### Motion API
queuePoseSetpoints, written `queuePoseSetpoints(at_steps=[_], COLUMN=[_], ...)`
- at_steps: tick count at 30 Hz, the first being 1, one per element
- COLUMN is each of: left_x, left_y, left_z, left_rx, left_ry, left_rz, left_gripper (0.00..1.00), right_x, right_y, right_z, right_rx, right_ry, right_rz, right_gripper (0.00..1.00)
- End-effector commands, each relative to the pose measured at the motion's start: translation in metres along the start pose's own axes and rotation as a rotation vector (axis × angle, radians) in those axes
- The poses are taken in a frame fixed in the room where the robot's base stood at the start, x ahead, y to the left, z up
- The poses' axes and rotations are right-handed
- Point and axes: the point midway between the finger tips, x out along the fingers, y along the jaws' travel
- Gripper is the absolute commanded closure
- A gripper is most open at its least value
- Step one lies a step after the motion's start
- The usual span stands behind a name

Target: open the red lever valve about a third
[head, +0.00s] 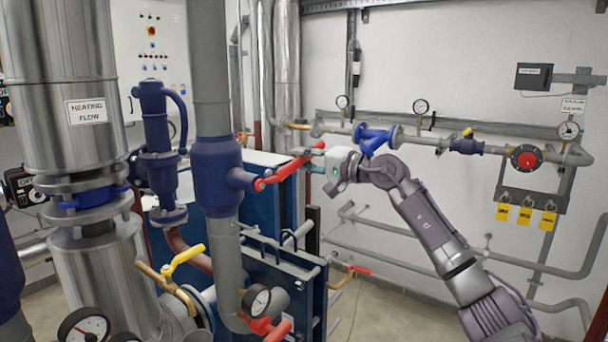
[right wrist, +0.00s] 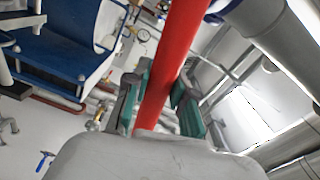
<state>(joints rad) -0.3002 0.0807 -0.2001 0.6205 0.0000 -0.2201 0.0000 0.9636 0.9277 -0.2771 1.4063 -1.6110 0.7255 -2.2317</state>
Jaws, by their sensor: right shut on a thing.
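The red lever (head: 288,170) of the valve sticks out to the right and slightly upward from the blue valve body (head: 216,175) on the grey vertical pipe in the head view. My right gripper (head: 322,166) is at the lever's outer end, with its arm coming in from the lower right. In the right wrist view the red lever (right wrist: 171,60) runs between the two green-padded fingers of the right gripper (right wrist: 160,105), which are shut on it. The gripper body hides part of the lever's end. My left gripper is not in view.
A blue plate exchanger (head: 268,262) stands behind and below the lever. A yellow-handled valve (head: 183,260) and pressure gauge (head: 257,300) are lower left. A wall pipe with a blue strainer (head: 374,137) runs behind my right gripper.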

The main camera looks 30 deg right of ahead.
Motion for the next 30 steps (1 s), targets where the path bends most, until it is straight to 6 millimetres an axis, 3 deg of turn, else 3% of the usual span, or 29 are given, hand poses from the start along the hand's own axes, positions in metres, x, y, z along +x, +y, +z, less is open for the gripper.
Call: queuePoseSetpoints(at_steps=[6,13,30], left_x=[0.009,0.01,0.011], left_y=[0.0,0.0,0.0], left_z=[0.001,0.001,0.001], left_rx=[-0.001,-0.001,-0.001], left_ry=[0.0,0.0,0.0], left_rz=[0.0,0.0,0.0], left_gripper=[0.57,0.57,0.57], right_x=[-0.002,-0.002,-0.002], right_y=[-0.024,-0.038,-0.044], right_z=[-0.001,0.002,0.003], right_rx=[-0.152,-0.254,-0.296], right_ry=[0.008,0.008,0.008], right_rz=[-0.009,-0.009,-0.01], right_gripper=[1.0,1.0,1.0])
